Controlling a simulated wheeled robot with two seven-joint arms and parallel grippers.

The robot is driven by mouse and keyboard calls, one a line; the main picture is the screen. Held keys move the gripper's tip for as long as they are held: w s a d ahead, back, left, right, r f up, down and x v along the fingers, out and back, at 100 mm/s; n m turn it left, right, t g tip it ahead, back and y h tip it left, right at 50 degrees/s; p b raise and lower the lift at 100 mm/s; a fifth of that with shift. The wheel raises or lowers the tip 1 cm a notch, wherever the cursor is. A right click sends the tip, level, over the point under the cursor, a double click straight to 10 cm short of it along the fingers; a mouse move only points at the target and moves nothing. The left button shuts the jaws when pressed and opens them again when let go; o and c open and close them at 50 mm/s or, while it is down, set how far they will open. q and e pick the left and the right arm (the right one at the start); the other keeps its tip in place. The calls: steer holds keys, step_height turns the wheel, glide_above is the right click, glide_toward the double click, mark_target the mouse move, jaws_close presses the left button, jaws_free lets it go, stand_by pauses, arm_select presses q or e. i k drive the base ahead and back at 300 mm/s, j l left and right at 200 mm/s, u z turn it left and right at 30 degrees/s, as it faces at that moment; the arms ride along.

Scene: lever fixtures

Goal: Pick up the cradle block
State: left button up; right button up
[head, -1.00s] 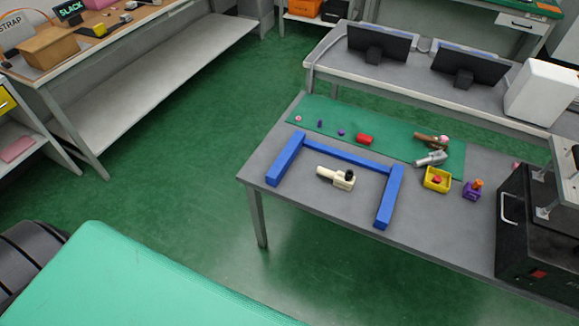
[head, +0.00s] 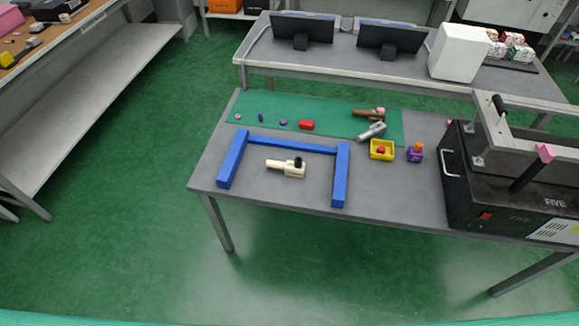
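No part is labelled as the cradle block, and I cannot tell for sure which one it is. In the head view a small red block (head: 306,125) lies on the green mat (head: 340,131). A yellow open-topped block (head: 382,149) with a red piece in it sits at the mat's right front edge. A purple block (head: 416,153) with an orange top stands to its right. Neither of my grippers is in view.
A blue U-shaped frame (head: 341,177) surrounds the cream piece on three sides. Brown (head: 368,113) and grey (head: 372,132) lever pieces lie behind the yellow block. A black machine (head: 500,190) fills the table's right end. Green floor in front of the table is clear.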

mark_target(296, 168)
steer(key=i+j, duration=0.2)
steer(key=j, duration=0.15)
steer(key=i+j, duration=0.2)
steer(key=j, duration=0.15)
steer(key=i+j, duration=0.15)
steer(key=j, duration=0.2)
steer(key=i+j, duration=0.2)
steer(key=j, duration=0.15)
steer(key=z, duration=0.05)
